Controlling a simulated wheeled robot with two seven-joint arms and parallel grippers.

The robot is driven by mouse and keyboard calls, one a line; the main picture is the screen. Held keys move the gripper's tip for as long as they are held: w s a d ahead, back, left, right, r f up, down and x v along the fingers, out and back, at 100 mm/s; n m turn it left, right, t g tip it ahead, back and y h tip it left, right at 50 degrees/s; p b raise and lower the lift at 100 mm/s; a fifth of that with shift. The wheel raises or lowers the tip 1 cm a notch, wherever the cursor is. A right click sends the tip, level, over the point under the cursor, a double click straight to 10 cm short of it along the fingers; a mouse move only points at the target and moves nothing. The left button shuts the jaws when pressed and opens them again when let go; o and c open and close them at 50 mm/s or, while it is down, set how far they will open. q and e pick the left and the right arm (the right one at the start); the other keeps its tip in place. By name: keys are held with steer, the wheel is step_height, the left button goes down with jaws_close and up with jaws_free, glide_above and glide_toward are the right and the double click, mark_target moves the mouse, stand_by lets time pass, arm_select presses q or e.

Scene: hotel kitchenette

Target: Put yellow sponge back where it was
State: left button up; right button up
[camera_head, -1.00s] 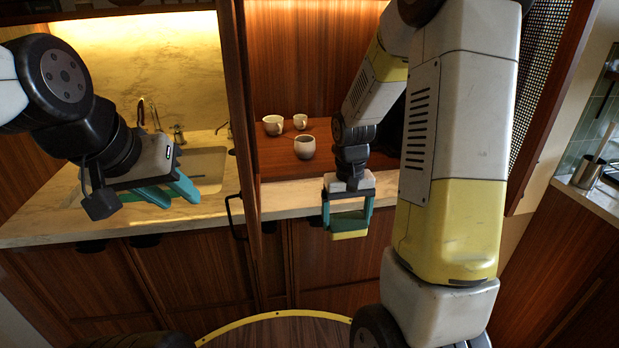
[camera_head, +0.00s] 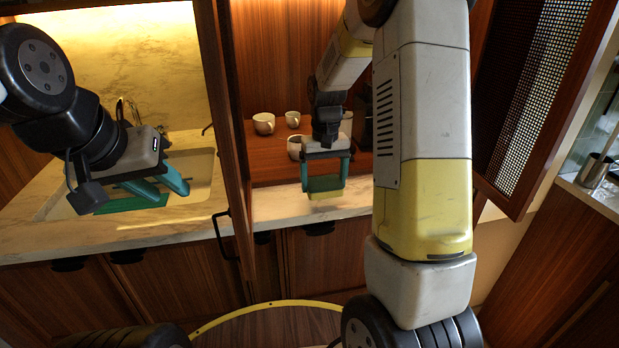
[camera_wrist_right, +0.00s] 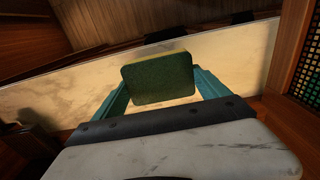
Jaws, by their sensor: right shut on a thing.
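The yellow sponge has a dark green face. In the head view, the sponge (camera_head: 326,185) hangs between the teal fingers of my right gripper (camera_head: 326,186), with a yellow edge at the bottom. The right gripper is shut on it, in front of the open cabinet and over the pale marble counter strip. In the right wrist view the sponge (camera_wrist_right: 159,80) is between both fingers, green face toward the camera, yellow along the top edge. My left gripper (camera_head: 172,197) is empty over the sink side, its two teal fingers apart. Any contact between sponge and counter cannot be told.
Several white cups, including one cup (camera_head: 263,123), stand on the wooden cabinet shelf (camera_head: 268,173) behind the right gripper. The sink (camera_head: 205,165) is at left. A wooden door (camera_head: 222,110) divides the two bays. A mesh-panelled door (camera_head: 535,110) stands open at right.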

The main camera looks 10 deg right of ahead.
steer(key=shift+w+a+f, duration=0.1)
steer(key=shift+w+a, duration=0.1)
steer(key=shift+w, duration=0.3)
steer(key=shift+w+a+f, duration=0.1)
steer(key=shift+w+a, duration=0.05)
steer(key=shift+w, duration=0.35)
steer(key=shift+f, duration=1.65)
steer(key=shift+f, duration=0.15)
steer(key=o, duration=1)
steer(key=shift+o, duration=0.2)
step_height(320, 180, up, 12)
steer(key=shift+s+r, duration=0.1)
steer(key=shift+r, duration=0.05)
step_height(320, 180, up, 5)
steer(key=t, duration=0.1)
glide_above(320, 188)
steer(key=s+r+t+y, duration=0.1)
steer(key=s+r+t, duration=0.1)
steer(key=s+r, duration=0.35)
steer(key=s+a+f+t+y, duration=0.1)
steer(key=s+t, duration=0.2)
steer(key=s, duration=1.1)
steer(key=shift+s, duration=0.25)
